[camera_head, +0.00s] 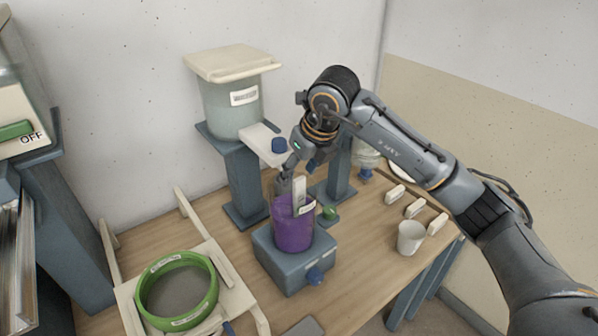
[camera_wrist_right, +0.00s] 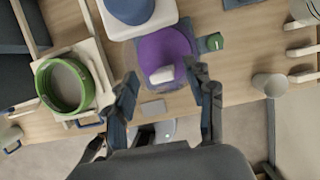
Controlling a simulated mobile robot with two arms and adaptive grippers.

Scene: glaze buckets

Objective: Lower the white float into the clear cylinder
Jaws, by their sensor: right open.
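A cylinder (camera_head: 292,232) full of purple stands upright on a blue-grey block; its wall looks purple from what is inside. The white float (camera_head: 299,187), an upright white piece, stands at the cylinder's mouth with its top above the rim. I cannot tell how deep its lower end sits. In the right wrist view the white float (camera_wrist_right: 162,75) shows against the purple cylinder (camera_wrist_right: 165,48). My right gripper (camera_head: 289,180) is just above the cylinder, beside the float. Its two fingers are apart in the wrist view (camera_wrist_right: 163,80), with the float between or beyond them. My left gripper is out of view.
A lidded bucket (camera_head: 231,95) stands on a blue stand behind the cylinder. A green ring sieve (camera_head: 178,291) lies on a cream frame at front left. A white cup (camera_head: 411,237) and several small white blocks are at right. A green knob (camera_head: 329,212) is close beside the cylinder.

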